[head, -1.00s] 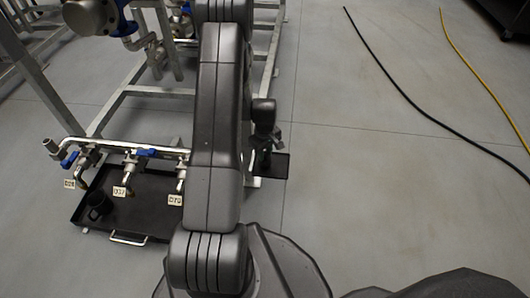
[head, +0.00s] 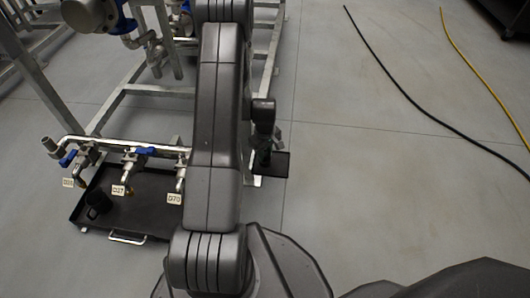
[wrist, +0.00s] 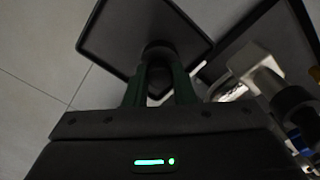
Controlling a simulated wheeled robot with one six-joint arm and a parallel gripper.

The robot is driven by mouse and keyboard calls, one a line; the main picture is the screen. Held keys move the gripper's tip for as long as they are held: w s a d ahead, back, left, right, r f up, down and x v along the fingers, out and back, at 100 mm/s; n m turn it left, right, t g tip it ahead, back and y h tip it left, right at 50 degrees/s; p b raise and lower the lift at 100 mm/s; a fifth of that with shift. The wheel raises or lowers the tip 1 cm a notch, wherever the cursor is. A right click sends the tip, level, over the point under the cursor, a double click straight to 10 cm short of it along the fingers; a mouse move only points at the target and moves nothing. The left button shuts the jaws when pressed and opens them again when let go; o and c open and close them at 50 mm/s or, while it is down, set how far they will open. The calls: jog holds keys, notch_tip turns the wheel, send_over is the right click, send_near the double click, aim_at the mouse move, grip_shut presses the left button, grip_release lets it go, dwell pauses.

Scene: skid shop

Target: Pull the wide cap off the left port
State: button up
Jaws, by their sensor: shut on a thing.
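My gripper (wrist: 158,82) is at the lower middle of the wrist view, its two dark green fingers shut on a dark round thing (wrist: 158,52), which looks like the cap. Its width is hard to tell against the dark small black tray (wrist: 112,22) behind it. In the head view my gripper (head: 263,152) is partly hidden by my arm, over or beside the small tray (head: 279,170). A pale metal pipe fitting (wrist: 255,66) with a dark end piece (wrist: 291,99) is right of the fingers, apart from them. I cannot tell which port this is.
A large black drip tray (head: 150,213) lies under the pipe with blue-handled valves (head: 143,152) and number tags. A black cup-like thing (head: 98,201) stands in it. A metal frame (head: 125,92) is behind. A black hose (head: 392,82) and a yellow hose (head: 482,72) lie right on clear floor.

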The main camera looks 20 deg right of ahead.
jog(key=o, duration=1.4)
jog(key=shift+r+p, duration=2.5)
jog(key=shift+r, duration=1.6)
jog(key=shift+f, duration=0.2)
notch_tip(320, 180, down, 8)
jog(key=b, duration=0.5)
jog(key=shift+r, duration=0.35)
